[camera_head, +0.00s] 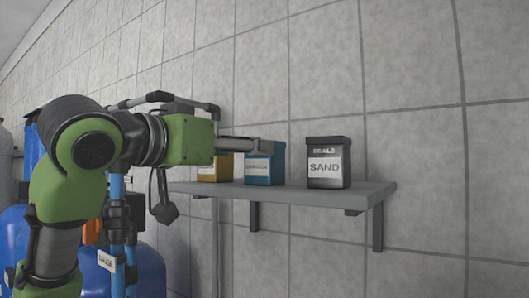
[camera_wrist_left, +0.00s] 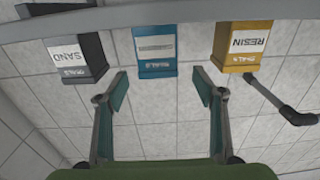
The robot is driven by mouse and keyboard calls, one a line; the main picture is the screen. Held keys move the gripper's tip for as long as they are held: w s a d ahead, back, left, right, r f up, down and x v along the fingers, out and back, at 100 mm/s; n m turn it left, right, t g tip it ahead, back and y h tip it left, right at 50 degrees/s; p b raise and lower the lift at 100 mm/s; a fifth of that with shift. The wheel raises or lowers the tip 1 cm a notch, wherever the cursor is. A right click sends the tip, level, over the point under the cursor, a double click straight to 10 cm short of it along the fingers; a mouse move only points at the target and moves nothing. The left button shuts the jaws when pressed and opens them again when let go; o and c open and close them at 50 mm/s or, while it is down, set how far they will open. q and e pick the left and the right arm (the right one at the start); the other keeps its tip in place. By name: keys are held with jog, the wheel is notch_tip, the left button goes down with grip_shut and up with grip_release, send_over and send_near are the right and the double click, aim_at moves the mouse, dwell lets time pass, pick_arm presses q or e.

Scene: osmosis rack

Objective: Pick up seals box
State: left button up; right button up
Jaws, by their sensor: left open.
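Three lidded boxes stand in a row on a grey wall shelf (camera_head: 290,191). The black box (camera_head: 327,167) at the right has a SAND label and SEALS on its lid. The blue box (camera_head: 259,169) is in the middle, its label too small to read; its lid lettering seems to read SEALS. The yellow box (camera_head: 220,167), labelled RESIN, is at the left, partly hidden by my gripper. In the inverted wrist view, the blue box (camera_wrist_left: 155,48) lies ahead between the fingers of my left gripper (camera_wrist_left: 160,88), which is open and empty. My right gripper is out of view.
A tiled wall (camera_head: 420,130) backs the shelf. Blue tanks (camera_head: 147,270) and pipes stand below at the left. The shelf's right end is free.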

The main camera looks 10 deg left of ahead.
pick_arm(q)
jog(key=shift+x, duration=1.25)
jog(key=shift+w+d+r+p, duration=0.2)
jog(key=shift+w+p, duration=0.25)
jog(key=shift+p, duration=0.2)
jog(key=shift+w+d+r+p, duration=0.2)
jog(key=shift+w+p, duration=0.25)
jog(key=shift+p, duration=0.15)
jog(key=p+x, duration=0.2)
jog(key=shift+w+d+r, duration=0.1)
jog(key=shift+w+d, duration=0.15)
jog(key=shift+w, duration=0.05)
jog(key=shift+w+d, duration=0.15)
jog(key=shift+w, duration=0.15)
jog(key=c, duration=1.3)
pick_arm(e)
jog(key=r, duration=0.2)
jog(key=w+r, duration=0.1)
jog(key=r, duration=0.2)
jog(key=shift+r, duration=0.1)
